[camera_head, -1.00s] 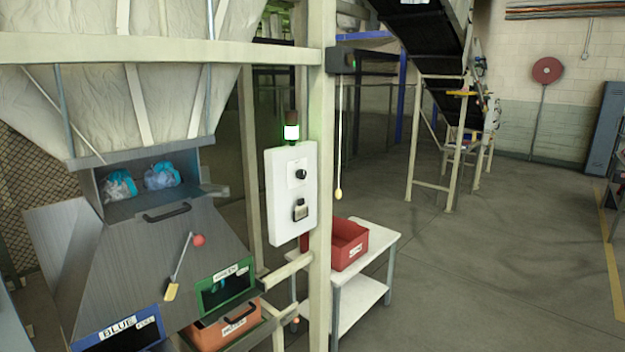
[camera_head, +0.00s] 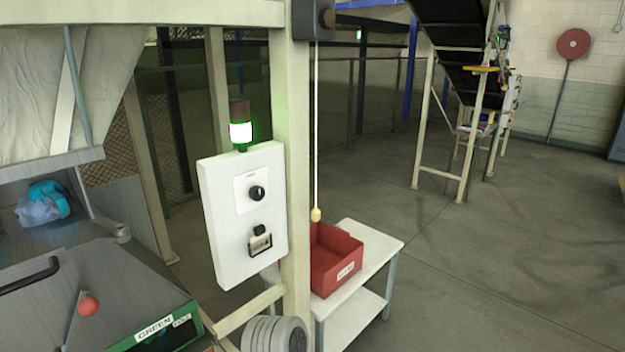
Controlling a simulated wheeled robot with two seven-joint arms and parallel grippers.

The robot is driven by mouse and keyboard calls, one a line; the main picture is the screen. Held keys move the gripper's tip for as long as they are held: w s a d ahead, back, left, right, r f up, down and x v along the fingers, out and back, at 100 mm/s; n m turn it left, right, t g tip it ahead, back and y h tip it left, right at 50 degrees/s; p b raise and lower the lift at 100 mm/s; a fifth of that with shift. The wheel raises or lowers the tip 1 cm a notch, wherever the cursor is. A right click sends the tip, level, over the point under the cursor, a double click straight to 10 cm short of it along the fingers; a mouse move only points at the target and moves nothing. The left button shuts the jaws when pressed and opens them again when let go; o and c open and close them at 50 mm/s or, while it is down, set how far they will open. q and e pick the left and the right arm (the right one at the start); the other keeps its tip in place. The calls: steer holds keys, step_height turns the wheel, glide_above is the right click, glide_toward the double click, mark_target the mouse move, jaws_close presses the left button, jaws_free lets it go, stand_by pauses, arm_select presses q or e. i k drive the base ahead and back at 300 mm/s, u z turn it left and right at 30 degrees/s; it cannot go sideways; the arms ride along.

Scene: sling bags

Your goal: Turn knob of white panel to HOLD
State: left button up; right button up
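The white panel (camera_head: 243,216) is fixed to the cream post, left of the picture's middle. Its black round knob (camera_head: 257,193) sits on a small white plate in the upper half. The lettering around the knob is too small to read, so I cannot tell its setting. A padlock-like fitting (camera_head: 260,241) is on the panel's lower half. A lit signal lamp (camera_head: 240,130) with a green glow stands above the panel. Neither of my grippers shows.
The cream post (camera_head: 293,150) stands beside the panel, with a hanging pull cord (camera_head: 316,213). A red bin (camera_head: 335,262) sits on a white table (camera_head: 385,248) to the right. The metal sorting chute (camera_head: 75,270) is at left. A grey ribbed part of mine shows at the bottom. Floor at right is clear.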

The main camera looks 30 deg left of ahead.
mark_target(257, 193)
steer(key=u, duration=0.6)
steer(key=i, duration=1.2)
steer(key=u, duration=0.85)
